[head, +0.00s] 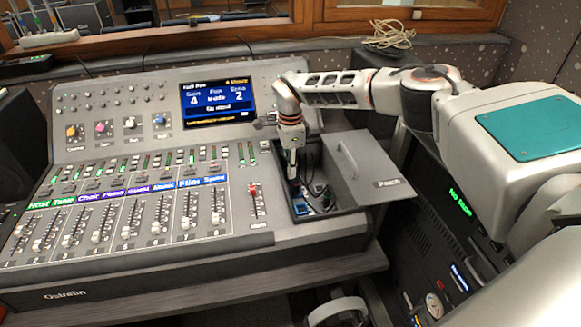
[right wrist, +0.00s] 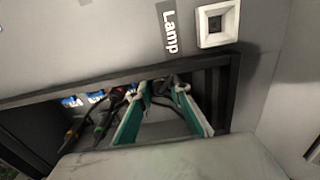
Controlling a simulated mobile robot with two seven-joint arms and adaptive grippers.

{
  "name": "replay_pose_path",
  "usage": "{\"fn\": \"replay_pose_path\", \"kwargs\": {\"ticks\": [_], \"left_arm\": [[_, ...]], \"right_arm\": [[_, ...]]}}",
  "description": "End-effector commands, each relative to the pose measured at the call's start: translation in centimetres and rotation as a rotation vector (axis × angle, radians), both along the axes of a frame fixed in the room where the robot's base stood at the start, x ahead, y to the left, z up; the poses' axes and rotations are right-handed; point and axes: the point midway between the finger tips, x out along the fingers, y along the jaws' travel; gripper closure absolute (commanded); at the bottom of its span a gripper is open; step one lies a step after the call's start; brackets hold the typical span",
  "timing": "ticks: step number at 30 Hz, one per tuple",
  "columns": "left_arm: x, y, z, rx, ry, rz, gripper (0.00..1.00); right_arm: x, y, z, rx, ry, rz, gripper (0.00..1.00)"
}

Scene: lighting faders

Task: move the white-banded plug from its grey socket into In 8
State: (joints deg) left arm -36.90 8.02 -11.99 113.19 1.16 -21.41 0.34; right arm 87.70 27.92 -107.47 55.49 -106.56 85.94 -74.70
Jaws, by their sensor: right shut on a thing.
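My right gripper (head: 293,180) reaches down into the open patch compartment (head: 345,212) at the console's right end. In the right wrist view its two green-padded fingers (right wrist: 160,92) point into the same compartment. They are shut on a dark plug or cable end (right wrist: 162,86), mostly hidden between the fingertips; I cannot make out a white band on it. An orange plug (right wrist: 73,133), a green plug (right wrist: 101,128) and a red-marked plug (right wrist: 119,92) are left of the fingers. Blue labels (right wrist: 70,101) show behind them, too small to read. I cannot pick out In 8 or the grey socket.
The grey lid (head: 362,165) marked Patch stands open right of the compartment. Dark cables (head: 320,190) crowd inside it. The fader console (head: 130,215) with its screen (head: 218,102) lies to the left. A square Lamp button (right wrist: 217,24) is above the compartment's edge.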

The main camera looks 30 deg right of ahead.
Motion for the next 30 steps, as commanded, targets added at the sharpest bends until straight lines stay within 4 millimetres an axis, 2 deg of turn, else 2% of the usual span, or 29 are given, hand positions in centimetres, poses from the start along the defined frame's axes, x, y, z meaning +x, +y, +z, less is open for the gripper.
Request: {"fn": "replay_pose_path", "kwargs": {"ticks": [1,2,4,17,20,30], "left_arm": [[0.0,0.0,-0.1,0.000,0.000,0.000,0.76],[0.0,0.0,-0.1,0.000,0.000,0.000,0.76],[0.0,0.0,-0.1,0.000,0.000,0.000,0.76],[0.0,0.1,-0.1,0.002,0.000,0.000,0.76],[0.0,0.1,-0.1,0.002,0.000,0.000,0.76],[0.0,0.0,0.0,0.000,0.000,0.000,0.76]], "right_arm": [[-0.2,0.1,-0.5,-0.001,0.006,0.002,1.00],[-0.3,0.1,-0.5,-0.002,0.007,0.002,0.79],[-0.3,0.1,-0.5,-0.002,0.007,0.002,0.62],[-0.1,0.0,0.3,-0.001,0.002,0.001,0.62],[0.0,0.0,1.6,0.000,0.001,0.000,0.62],[0.0,0.0,8.4,-0.001,0.000,0.002,0.62]]}}
